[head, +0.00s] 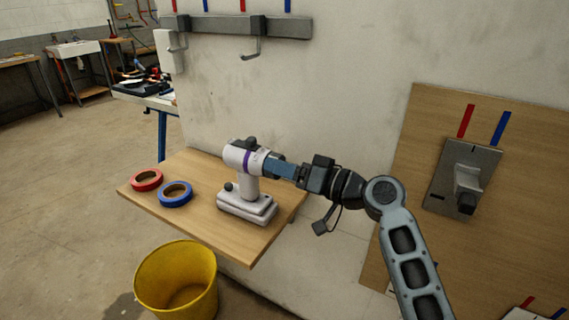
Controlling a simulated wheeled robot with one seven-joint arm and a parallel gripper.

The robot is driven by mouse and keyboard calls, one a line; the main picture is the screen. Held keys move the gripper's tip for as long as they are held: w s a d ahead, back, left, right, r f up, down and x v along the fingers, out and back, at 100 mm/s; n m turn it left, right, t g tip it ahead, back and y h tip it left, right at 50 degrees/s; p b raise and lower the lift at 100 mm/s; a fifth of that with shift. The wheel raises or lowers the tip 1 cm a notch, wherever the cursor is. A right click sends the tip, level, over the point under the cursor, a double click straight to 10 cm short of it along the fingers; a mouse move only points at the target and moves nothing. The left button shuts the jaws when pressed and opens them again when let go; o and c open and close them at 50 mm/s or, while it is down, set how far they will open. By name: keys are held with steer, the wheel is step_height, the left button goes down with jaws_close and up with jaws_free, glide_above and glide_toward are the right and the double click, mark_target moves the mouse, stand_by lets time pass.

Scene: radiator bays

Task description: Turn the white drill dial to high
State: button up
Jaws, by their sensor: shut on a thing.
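The white drill (250,188) stands upright on its battery base on a wooden shelf (215,225), with a purple ring around its body and a dark part on top. My gripper (276,168) reaches in from the right at the height of the drill's body. Its blue fingers are shut on the drill's end facing me, where the dial appears to be. The fingers hide the dial, so its setting cannot be read.
A red tape roll (147,180) and a blue tape roll (175,194) lie on the shelf left of the drill. A yellow bucket (178,282) stands below the shelf. A wall bracket (464,180) is on the board at right. A hook rail (245,26) hangs above.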

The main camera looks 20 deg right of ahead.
steer(key=shift+d+m+g+p, duration=0.15)
steer(key=shift+m+g+p, duration=0.35)
steer(key=shift+m+p, duration=3.35)
steer(key=shift+m+b, duration=0.8)
steer(key=shift+m, duration=0.15)
steer(key=o, duration=1.1)
steer(key=shift+w, duration=0.1)
steer(key=shift+c, duration=0.2)
steer(key=b+v, duration=0.1)
steer(key=v, duration=0.6)
steer(key=shift+d, duration=0.2)
steer(key=shift+f, duration=0.1)
